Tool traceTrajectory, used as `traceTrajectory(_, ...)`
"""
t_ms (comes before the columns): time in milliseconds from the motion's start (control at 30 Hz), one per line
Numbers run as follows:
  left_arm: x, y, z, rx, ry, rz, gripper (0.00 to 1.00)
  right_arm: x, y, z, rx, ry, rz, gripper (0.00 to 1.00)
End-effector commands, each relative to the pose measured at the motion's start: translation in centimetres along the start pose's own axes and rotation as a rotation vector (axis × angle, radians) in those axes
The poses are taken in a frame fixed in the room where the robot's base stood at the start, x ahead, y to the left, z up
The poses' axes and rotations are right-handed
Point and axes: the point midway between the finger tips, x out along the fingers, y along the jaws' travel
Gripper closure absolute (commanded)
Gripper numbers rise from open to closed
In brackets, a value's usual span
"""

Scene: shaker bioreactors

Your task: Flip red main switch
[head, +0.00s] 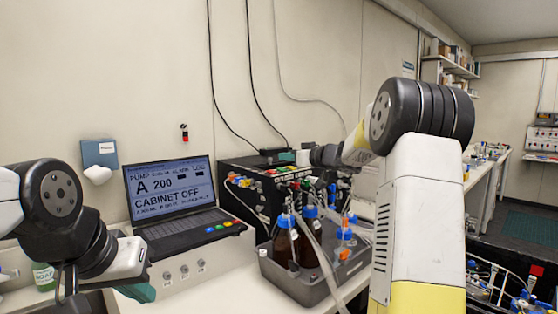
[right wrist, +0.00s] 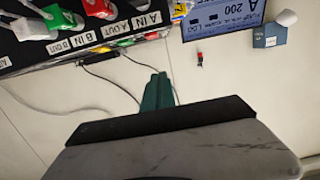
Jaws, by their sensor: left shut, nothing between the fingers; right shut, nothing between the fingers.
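My left gripper (head: 143,292) is shut and empty, low at the left by the bench edge, far below the switch.
A laptop (head: 170,190) reads "CABINET OFF". A blue wall box (head: 99,153) hangs left of the switch. A black pump unit (head: 247,205) and a grey tray (head: 300,287) of bottles and tubing stand to the right. Cables run down the wall; the wall around the switch is clear.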

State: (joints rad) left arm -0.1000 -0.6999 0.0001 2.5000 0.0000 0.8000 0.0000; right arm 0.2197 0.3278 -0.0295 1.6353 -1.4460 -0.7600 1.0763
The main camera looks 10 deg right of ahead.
Motion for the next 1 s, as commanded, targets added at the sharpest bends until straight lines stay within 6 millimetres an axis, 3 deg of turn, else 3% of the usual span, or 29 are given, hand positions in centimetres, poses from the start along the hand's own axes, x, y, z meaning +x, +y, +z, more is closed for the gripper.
traceTrajectory(300,0.0,0.0,0.0,0.0,0.0,0.0,1.0,6.7,-0.1,0.3,0.002,-0.001,-0.001,1.0)
traceTrajectory(400,0.0,0.0,0.0,0.0,0.0,0.0,1.0,6.8,0.0,2.1,0.005,-0.002,0.001,1.0)
traceTrajectory(600,0.0,0.0,0.0,0.0,0.0,0.0,1.0,7.2,0.0,3.6,0.002,0.0,0.0,1.0)
traceTrajectory(1000,0.0,0.0,0.0,0.0,0.0,0.0,1.0,7.3,0.0,4.0,0.001,0.0,0.0,1.0)
